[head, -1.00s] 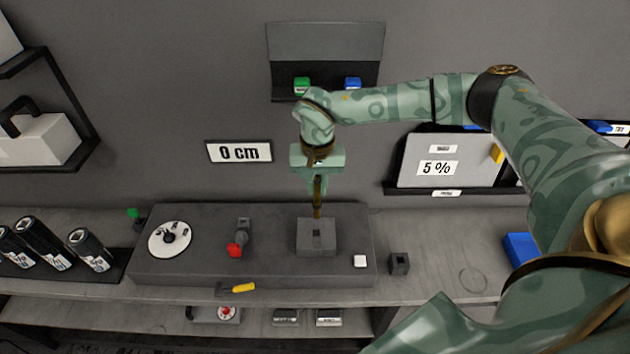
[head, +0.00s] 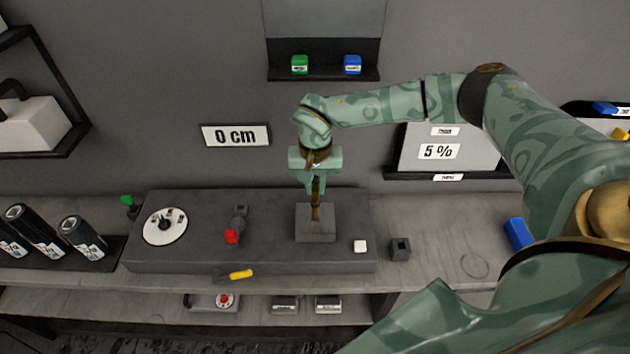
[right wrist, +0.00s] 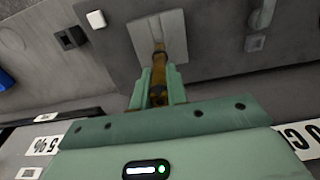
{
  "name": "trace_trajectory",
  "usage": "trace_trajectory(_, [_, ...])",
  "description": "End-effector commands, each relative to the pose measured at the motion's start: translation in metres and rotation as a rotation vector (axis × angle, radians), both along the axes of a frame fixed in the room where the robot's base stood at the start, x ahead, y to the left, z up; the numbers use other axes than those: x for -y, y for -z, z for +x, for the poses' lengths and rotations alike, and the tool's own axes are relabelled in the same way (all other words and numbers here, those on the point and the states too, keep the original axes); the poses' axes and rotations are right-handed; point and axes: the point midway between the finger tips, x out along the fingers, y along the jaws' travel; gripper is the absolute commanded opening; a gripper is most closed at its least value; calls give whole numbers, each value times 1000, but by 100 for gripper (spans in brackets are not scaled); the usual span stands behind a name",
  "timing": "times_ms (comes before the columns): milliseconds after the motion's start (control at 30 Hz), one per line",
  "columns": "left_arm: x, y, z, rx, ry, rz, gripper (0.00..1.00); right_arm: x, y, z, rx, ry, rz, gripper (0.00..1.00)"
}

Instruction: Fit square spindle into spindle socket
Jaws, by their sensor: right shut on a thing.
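My right gripper (head: 316,186) is shut on the square spindle (head: 316,212), a slim brownish-gold bar held upright. The spindle socket (head: 300,237) is a grey block on the dark raised bench unit, with a square hole in its top. The spindle's lower end overlaps the middle of the block's top face. I cannot tell how far it is inside the hole, which the spindle covers. In the right wrist view the spindle (right wrist: 159,66) runs from the jaws to the slot in the pale-looking block (right wrist: 140,40). My left gripper is not in view.
On the same unit stand a white dial (head: 165,227), a red-tipped lever (head: 232,236), a white button (head: 360,246) and a yellow handle (head: 240,274). A small dark block (head: 400,249) stands to the right. Black cylinders (head: 82,237) stand at left.

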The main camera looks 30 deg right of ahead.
Motion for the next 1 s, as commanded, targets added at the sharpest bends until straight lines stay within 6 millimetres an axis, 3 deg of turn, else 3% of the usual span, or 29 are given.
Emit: trace_trajectory(1000, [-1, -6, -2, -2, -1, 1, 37, 0, -1, 0, 1, 0, 0, 0])
